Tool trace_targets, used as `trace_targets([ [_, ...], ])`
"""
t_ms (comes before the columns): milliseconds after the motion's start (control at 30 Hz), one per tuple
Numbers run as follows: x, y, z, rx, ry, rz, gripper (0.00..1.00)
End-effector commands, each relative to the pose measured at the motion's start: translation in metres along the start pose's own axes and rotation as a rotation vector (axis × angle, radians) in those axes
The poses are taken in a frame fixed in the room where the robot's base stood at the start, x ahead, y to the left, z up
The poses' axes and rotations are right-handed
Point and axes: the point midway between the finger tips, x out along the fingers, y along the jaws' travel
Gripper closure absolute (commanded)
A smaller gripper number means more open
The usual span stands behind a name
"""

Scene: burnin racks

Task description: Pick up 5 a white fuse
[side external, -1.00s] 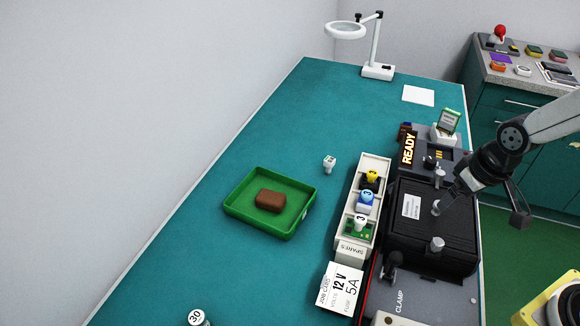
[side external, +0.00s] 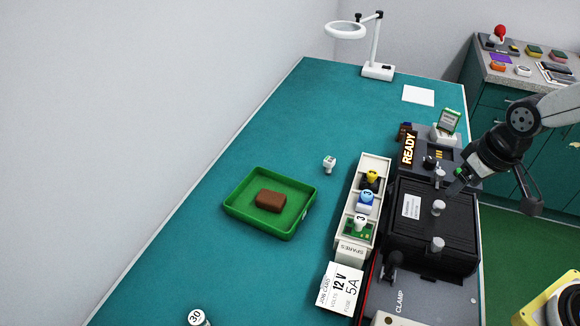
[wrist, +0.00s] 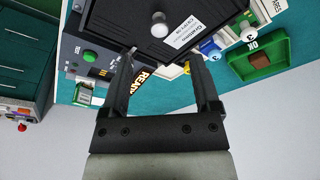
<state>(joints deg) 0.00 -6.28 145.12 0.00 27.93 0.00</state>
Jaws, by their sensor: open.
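A small white piece (side external: 329,164), perhaps a fuse, stands alone on the teal bench right of the green tray; its mark is too small to read. The spares rack (side external: 352,249) holds a yellow-topped piece (side external: 371,177), a blue piece marked 3 (side external: 366,202) and a white piece marked 3 (side external: 360,222). A white piece marked 30 (side external: 198,318) is at the bottom edge. The job card (side external: 340,288) reads 12 V, fuse 5A. My gripper (side external: 492,199) is open and empty over the right side of the black unit; the wrist view shows its spread fingers (wrist: 162,58).
The green tray (side external: 245,225) holds a brown block (side external: 270,201). The black ribbed unit (side external: 425,262) with pale knobs lies right of the rack. A panel lit READY (side external: 408,149) is behind it. A magnifier lamp (side external: 378,71) stands at the back. The bench's back half is mostly clear.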

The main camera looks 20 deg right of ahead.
Motion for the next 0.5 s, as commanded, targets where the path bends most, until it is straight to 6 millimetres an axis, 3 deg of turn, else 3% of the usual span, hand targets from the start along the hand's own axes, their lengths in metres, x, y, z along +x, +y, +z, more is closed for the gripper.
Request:
trace_targets([
  [233,-0.019,0.0,-0.005,0.0,0.004,0.0,0.21],
  [500,-0.015,-0.003,-0.019,-0.154,-0.04,0.033,0.21],
])
